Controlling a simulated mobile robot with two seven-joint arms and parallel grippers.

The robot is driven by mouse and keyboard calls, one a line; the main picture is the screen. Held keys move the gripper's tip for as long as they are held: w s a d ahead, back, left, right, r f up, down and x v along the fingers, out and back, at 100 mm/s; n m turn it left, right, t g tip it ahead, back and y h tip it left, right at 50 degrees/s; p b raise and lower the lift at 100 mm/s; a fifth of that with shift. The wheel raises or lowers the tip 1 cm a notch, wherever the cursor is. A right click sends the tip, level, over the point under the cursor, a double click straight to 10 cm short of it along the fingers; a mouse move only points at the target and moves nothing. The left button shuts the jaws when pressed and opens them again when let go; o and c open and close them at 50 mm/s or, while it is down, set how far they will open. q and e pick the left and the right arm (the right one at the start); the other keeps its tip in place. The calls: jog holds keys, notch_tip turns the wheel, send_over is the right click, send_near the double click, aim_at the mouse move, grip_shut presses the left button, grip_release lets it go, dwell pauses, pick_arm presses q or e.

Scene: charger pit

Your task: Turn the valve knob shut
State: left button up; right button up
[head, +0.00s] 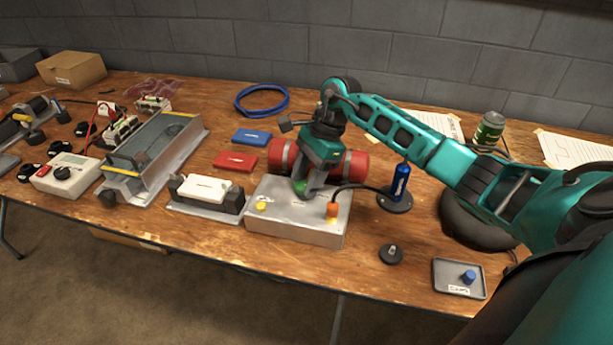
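A silver metal box (285,228) stands near the front edge of the wooden table. A small green knob (299,187) shows on its top, partly hidden by my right gripper (307,185). The gripper points down with its fingertips right at the knob. I cannot tell whether they are closed on it. A yellow cap (262,205) sits at the box's left and an orange fitting (332,210) with a black cable at its right. My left gripper is not in view.
A red cylinder (355,165) lies just behind the box. A blue canister (400,182) on a black base stands to the right. A white-topped block (205,189) is close on the left. A grey tray (459,279) lies at front right.

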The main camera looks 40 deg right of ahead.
jog(key=c, duration=0.7)
jog(key=shift+m, duration=0.3)
jog(key=m, duration=0.1)
jog(key=m+t, duration=0.1)
jog(key=m, duration=0.1)
jog(key=shift+s+m+t+h+p, duration=0.2)
jog(key=shift+m+t+h+p, duration=0.1)
jog(key=shift+p, duration=0.1)
jog(key=m, duration=0.1)
jog(key=m+t+p, duration=0.1)
jog(key=m, duration=0.1)
jog(key=shift+s+a+r+m+h, duration=0.1)
jog(key=shift+a+m+h, duration=0.05)
jog(key=shift+m+h, duration=0.15)
jog(key=shift+m+t+h, duration=0.3)
jog(key=shift+m, duration=0.6)
jog(key=m, duration=0.1)
jog(key=m+h, duration=0.1)
jog(key=m, duration=0.1)
jog(key=shift+a+m+t+p, duration=0.25)
jog(key=shift+m+t+p, duration=0.05)
jog(key=shift+t, duration=0.1)
jog(key=shift+s+a+m+h, duration=0.1)
jog(key=shift+m+h, duration=0.45)
jog(key=shift+m, duration=0.6)
jog(key=shift+a+m+h, duration=0.1)
jog(key=shift+m+h, duration=0.45)
jog(key=shift+m, duration=0.6)
jog(key=shift+d, duration=0.1)
